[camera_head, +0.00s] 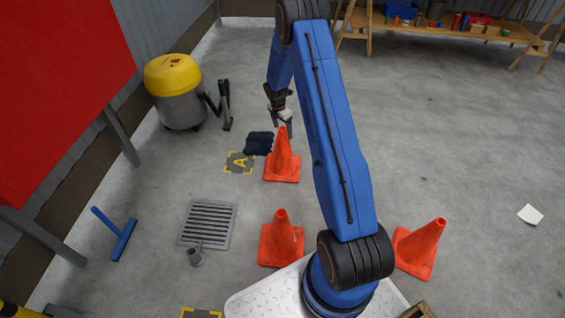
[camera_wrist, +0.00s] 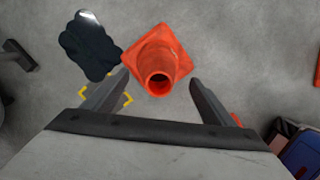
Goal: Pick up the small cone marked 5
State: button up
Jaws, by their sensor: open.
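Several orange cones stand on the floor. One cone (camera_head: 283,160) stands upright below my gripper (camera_head: 283,120) in the head view. In the wrist view the same cone (camera_wrist: 160,68) shows from above, its open top between the two fingers and its square base beyond them. My gripper (camera_wrist: 158,95) is open and empty, its fingers apart from the cone. A second cone (camera_head: 281,240) stands nearer my base. A third cone (camera_head: 418,248) stands to the right of my arm. I can read no number on any cone, so I cannot tell which is marked 5.
A dark cloth-like item (camera_head: 258,143) lies beside the far cone, near a yellow floor mark A (camera_head: 239,162). A yellow-topped vacuum (camera_head: 178,92), a floor grate (camera_head: 208,225) and a blue squeegee (camera_head: 117,235) are on the left. A wooden bench (camera_head: 440,30) stands at the back.

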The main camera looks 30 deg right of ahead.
aim_at(283, 150)
jog(key=shift+w+d+f, duration=0.1)
jog(key=shift+d+f, duration=0.1)
jog(key=shift+f, duration=1.2)
jog(key=shift+w+d+f, duration=0.1)
jog(key=shift+d+f, duration=0.05)
jog(key=shift+f, duration=1.2)
jog(key=shift+c, duration=0.3)
jog(key=c, duration=1.6)
